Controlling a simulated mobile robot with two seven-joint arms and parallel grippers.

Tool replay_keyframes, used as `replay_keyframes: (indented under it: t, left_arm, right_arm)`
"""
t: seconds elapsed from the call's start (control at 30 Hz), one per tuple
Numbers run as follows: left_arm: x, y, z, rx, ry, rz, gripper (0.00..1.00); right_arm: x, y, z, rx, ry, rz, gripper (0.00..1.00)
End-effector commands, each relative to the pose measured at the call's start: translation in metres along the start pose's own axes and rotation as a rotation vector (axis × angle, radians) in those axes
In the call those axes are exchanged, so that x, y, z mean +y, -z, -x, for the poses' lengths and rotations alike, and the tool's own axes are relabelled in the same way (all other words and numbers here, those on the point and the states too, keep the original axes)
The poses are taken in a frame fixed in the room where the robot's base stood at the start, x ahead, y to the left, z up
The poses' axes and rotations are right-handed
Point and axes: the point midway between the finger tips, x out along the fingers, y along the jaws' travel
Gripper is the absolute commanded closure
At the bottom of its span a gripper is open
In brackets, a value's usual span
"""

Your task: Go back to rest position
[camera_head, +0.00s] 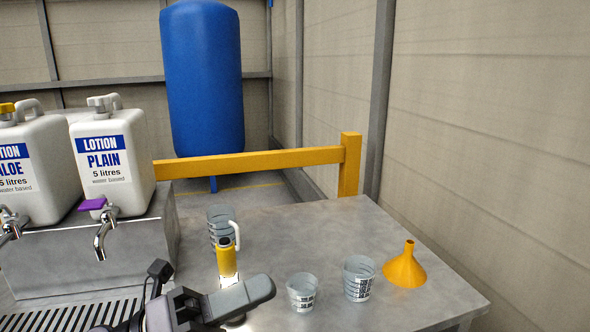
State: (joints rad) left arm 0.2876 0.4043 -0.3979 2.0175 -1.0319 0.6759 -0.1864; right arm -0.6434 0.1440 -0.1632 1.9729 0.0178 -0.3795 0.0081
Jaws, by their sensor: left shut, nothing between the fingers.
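My left gripper (262,289) comes in at the bottom, over the front of the grey metal table (300,232). Its dark fingers are shut with nothing between them. A yellow upright object with a white hooked top (228,264) stands just behind the gripper, and its lower end is partly hidden by it. My right gripper is not in view.
Clear graduated cups stand behind the yellow object (219,218) and to the gripper's right (302,293) (358,279). A yellow funnel (405,269) sits farther right. Lotion containers (110,165) with taps stand left above a drip grate (65,316). A yellow rail (260,162) runs behind.

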Motion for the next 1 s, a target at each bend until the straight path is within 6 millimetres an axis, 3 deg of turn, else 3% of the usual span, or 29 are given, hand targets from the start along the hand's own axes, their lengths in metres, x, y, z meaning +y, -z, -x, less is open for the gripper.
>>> replay_keyframes:
  t: [0.2,0.33,0.43,0.5,0.6,0.7,0.83,1.0]
  left_arm:
    - [0.055,-0.020,0.059,-0.495,0.021,0.546,1.00]
    - [0.104,-0.008,0.115,-0.802,-0.010,0.863,1.00]
    - [0.143,0.021,0.163,-1.042,-0.052,1.104,1.00]
    - [0.168,0.052,0.197,-1.210,-0.089,1.268,1.00]
    - [0.192,0.102,0.239,-1.423,-0.144,1.471,1.00]
    - [0.203,0.147,0.269,-1.587,-0.190,1.623,1.00]
    - [0.208,0.187,0.290,-1.715,-0.230,1.740,1.00]
    - [0.209,0.203,0.298,-1.765,-0.244,1.787,1.00]
  right_arm:
    - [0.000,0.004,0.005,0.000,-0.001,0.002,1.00]
    - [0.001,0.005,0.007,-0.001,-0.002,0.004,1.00]
    - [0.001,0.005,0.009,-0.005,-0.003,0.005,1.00]
    - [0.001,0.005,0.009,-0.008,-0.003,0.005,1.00]
    - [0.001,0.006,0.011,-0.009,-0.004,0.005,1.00]
    - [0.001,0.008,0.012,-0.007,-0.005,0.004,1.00]
    - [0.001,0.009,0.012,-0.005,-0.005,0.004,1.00]
    - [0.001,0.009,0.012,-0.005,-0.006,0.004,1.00]
